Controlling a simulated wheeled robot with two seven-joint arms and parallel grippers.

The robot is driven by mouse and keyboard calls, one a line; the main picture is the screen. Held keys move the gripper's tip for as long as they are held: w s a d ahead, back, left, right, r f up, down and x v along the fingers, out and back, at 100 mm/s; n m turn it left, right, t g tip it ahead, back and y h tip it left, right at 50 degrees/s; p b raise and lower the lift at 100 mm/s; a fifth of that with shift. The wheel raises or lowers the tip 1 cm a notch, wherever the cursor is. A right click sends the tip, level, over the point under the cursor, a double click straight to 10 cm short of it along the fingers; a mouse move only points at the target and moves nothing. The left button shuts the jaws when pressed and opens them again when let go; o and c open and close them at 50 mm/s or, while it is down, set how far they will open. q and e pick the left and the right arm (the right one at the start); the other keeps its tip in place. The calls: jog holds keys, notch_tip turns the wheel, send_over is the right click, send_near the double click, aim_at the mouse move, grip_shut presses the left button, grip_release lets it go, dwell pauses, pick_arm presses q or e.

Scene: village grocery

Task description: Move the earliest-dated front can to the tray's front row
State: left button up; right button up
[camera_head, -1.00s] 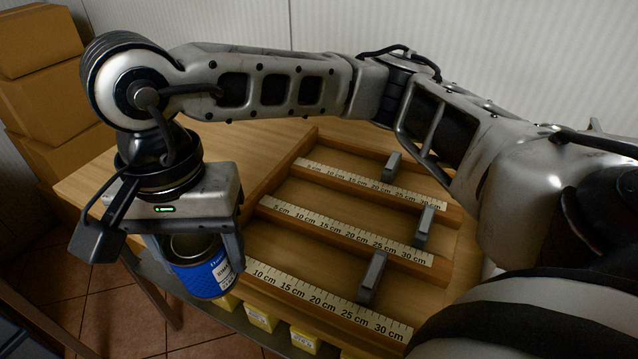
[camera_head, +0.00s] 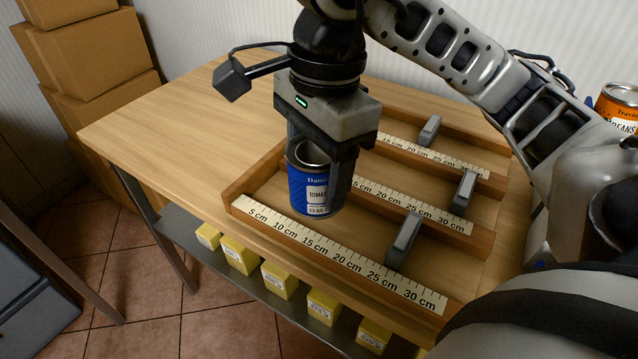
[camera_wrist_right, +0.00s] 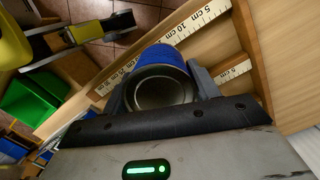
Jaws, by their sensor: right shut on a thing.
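My right gripper (camera_head: 322,172) is shut on a blue can (camera_head: 308,192) with a white label that reads as tomato, with a small date line. The can is upright, over the left end of the front row of a wooden tray (camera_head: 237,190). I cannot tell whether its base touches the tray. In the right wrist view the blue can (camera_wrist_right: 160,88) sits between the fingers, its top rim facing the camera. The tray has several rows with centimetre rulers (camera_head: 330,255) and grey sliding blocks (camera_head: 404,240). My left gripper is not in view.
An orange can marked beans (camera_head: 618,105) stands at the right edge, partly hidden by my arm. Yellow boxes (camera_head: 279,281) line a shelf below the table front. Cardboard boxes (camera_head: 95,60) are stacked at the back left. The table's left part (camera_head: 170,125) is bare.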

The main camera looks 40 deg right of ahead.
jog(key=w+d+f, duration=0.1)
jog(key=f, duration=0.1)
jog(key=w+d+f, duration=0.1)
jog(key=w+f, duration=0.1)
jog(key=w+d+f, duration=0.1)
jog(key=w+f, duration=0.1)
jog(key=shift+w+d+f+b, duration=0.15)
jog(key=shift+f, duration=0.8)
jog(key=shift+w+d+f+b, duration=0.1)
jog(key=shift+w+f+b, duration=0.05)
jog(key=shift+f, duration=0.75)
jog(key=shift+f, duration=0.2)
jog(key=o, duration=1.1)
jog(key=shift+o, duration=0.2)
jog(key=shift+r, duration=0.15)
